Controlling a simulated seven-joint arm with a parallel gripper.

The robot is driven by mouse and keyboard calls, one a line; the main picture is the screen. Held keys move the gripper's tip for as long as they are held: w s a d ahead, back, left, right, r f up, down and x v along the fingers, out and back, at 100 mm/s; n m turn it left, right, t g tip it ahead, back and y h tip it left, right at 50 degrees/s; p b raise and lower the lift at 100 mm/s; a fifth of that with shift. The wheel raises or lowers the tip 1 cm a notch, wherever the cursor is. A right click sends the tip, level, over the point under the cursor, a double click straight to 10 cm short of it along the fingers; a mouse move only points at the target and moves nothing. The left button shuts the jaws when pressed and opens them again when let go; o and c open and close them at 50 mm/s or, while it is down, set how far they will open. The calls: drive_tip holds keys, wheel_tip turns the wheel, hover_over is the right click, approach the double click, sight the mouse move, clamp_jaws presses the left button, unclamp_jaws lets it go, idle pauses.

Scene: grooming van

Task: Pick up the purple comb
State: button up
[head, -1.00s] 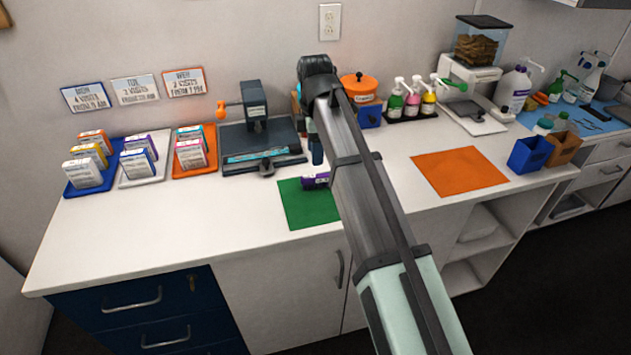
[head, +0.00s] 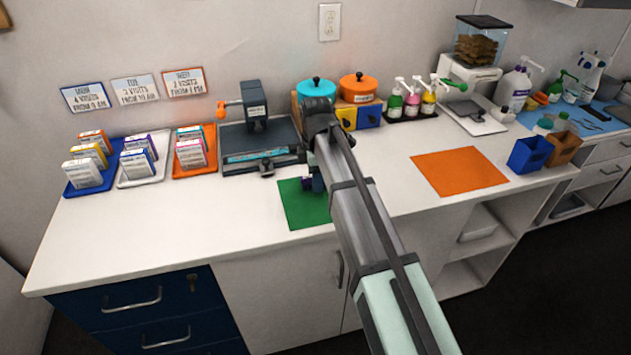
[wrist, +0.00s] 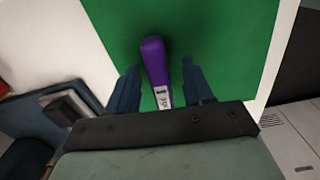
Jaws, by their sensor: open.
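The purple comb (wrist: 154,58) lies on the green mat (wrist: 220,40). In the wrist view it is a long purple piece with a small white label near its lower end, and that end runs down to my gripper's dark body. My gripper (wrist: 160,78) is open, with one blue-grey finger on each side of the comb and green showing between. How far the fingertips are above the mat I cannot tell. In the head view my arm hides most of the comb; only a bit of purple (head: 307,183) shows beside my gripper over the green mat (head: 296,209).
A dark machine (head: 262,146) stands behind and left of the green mat. Blue and orange lidded pots (head: 317,88) stand behind my arm. An orange mat (head: 458,172) lies bare to the right. The white counter (head: 180,215) is clear at the front left.

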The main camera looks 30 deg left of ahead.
drive_tip(key=shift+f, duration=0.4)
drive_tip(key=shift+c, duration=0.2)
clamp_jaws()
drive_tip(key=shift+r, duration=0.1)
wheel_tip(320, 180, up, 10)
drive_tip(key=shift+f, duration=0.1)
idle(0.5)
